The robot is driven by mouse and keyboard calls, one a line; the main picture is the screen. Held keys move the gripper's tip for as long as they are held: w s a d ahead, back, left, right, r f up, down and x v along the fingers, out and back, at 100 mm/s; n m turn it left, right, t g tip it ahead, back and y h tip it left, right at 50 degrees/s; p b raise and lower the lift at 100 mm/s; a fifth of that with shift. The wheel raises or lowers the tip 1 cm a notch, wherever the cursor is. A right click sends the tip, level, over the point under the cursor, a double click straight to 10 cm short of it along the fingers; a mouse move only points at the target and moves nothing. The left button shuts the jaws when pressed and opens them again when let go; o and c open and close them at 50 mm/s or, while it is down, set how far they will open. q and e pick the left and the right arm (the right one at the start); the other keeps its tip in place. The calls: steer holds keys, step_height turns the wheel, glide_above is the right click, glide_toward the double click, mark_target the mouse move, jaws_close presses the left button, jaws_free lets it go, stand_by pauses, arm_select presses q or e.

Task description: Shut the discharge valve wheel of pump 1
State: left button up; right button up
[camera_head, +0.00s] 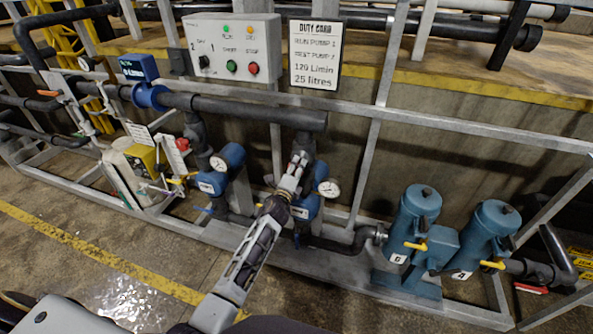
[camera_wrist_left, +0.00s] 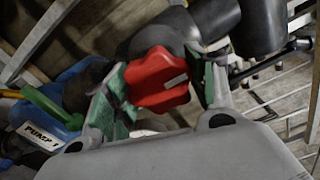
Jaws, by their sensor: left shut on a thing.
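A red lobed valve wheel (camera_wrist_left: 157,80) with a small pale label shows in the left wrist view, on a dark pipe fitting. My left gripper (camera_wrist_left: 160,92) is shut on it, one green-padded finger on either side. In the head view my left gripper (camera_head: 298,165) reaches to the vertical pipe under the dark horizontal pipe; the wheel is mostly hidden there. A blue pump body (camera_wrist_left: 72,95) with a "PUMP 1" plate (camera_wrist_left: 42,138) and a green lever (camera_wrist_left: 50,105) sits at the left of the wrist view. My right gripper is not in view.
A control box (camera_head: 232,48) and a duty card (camera_head: 315,53) stand above the dark pipe (camera_head: 255,112). Another blue pump (camera_head: 222,165) is on the left, two blue filter housings (camera_head: 417,215) on the right. Grey frame rails surround the piping. The floor in front is open.

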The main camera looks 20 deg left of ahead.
arm_select(q)
steer(key=o, duration=1)
steer(key=shift+s+a, duration=0.15)
steer(key=shift+s, duration=2.9)
steer(key=shift+s+a, duration=0.1)
steer(key=shift+s, duration=2.9)
steer(key=shift+n, duration=0.3)
steer(key=s+f+n+g, duration=0.3)
steer(key=s+f+n, duration=0.2)
steer(key=f, duration=0.8)
steer(key=s+f+n+g, duration=0.3)
steer(key=s+f+n, duration=0.25)
steer(key=f, duration=0.85)
steer(key=s+f+n+g, duration=0.3)
steer(key=s+f+n, duration=0.2)
steer(key=f, duration=0.8)
steer(key=s+a+f+n+g, duration=0.2)
steer(key=s+f+n+g, duration=0.15)
steer(key=s+f, duration=1.25)
steer(key=s+a+f+g, duration=0.1)
steer(key=s, duration=0.6)
steer(key=s+a+f+g, duration=0.1)
steer(key=s+g, duration=0.1)
steer(key=s, duration=0.6)
steer(key=s+a+f+g, duration=0.1)
steer(key=s+f, duration=0.1)
steer(key=s, duration=0.5)
steer(key=shift+s+g+y, duration=0.25)
steer(key=shift+s+y, duration=0.05)
steer(key=shift+s, duration=0.1)
